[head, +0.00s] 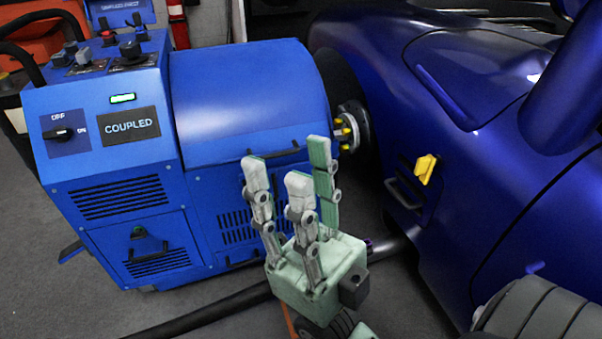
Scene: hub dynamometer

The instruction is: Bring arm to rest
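My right gripper (288,168) is in the lower middle of the head view, its fingers pointing up. Its fingers are spread apart with nothing between them. It stands in front of the blue dynamometer cabinet (240,95) and covers part of its lower front. I cannot tell how far it is from the cabinet. My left gripper is not in view.
The cabinet has a "COUPLED" display (131,126), an OFF/ON rotary switch (64,133) and top knobs. A hub coupling (349,128) joins it to the blue car (480,130). The car has a yellow latch (425,169). A dark hose (205,312) crosses the floor.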

